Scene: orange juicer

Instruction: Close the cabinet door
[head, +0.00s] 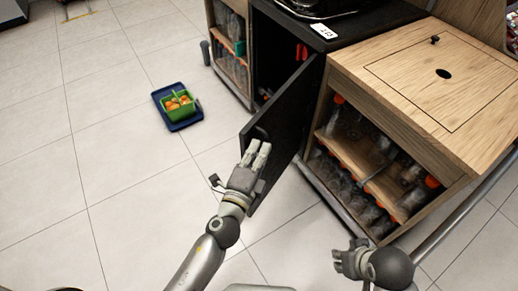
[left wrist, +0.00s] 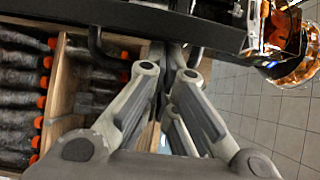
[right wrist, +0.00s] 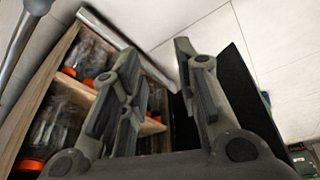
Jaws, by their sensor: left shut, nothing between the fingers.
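The black cabinet door (head: 287,125) stands wide open, swung out from the dark cabinet between the wooden shelf units. A dark handle (head: 260,132) is on its left face. My left gripper (head: 261,150) is shut and empty at the door's left face, just below the handle. Whether it touches the door is unclear. In the left wrist view, the left fingers (left wrist: 172,85) are close together below a black panel with a dark handle (left wrist: 95,42). My right gripper (head: 343,262) is low in front of the right wooden unit. In the right wrist view, its fingers (right wrist: 157,65) are apart with nothing between them.
The wooden unit (head: 430,75) at right holds several bottles on shelves. A blue tray (head: 180,121) with a green basket (head: 176,102) of oranges lies on the floor. The tiled floor at left is otherwise mostly clear.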

